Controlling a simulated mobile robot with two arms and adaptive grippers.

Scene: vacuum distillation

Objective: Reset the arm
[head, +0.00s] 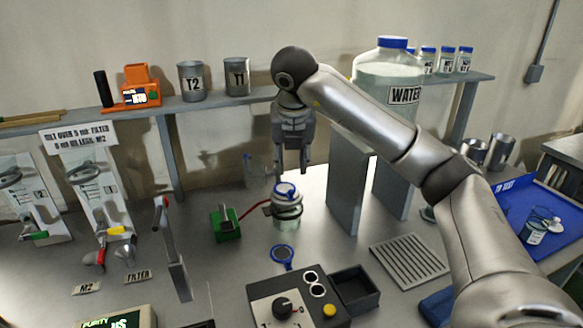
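My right arm (470,225) comes in from the lower right and bends down at its wrist near the shelf. My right gripper (292,168) points downward above a glass jar (287,222) with a blue-and-white top. Its two fingers are spread with a gap between them, and nothing shows in the gap. The fingertips appear apart from the jar top. My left gripper is not in view.
A red hose joins a green block (226,224) to the jar's neck area. A control box (298,298) stands in front. A large water bottle (385,70) stands behind my arm. A blue tray (510,205) is at right. Tins T2 (192,82) and T1 (236,77) stand on the shelf.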

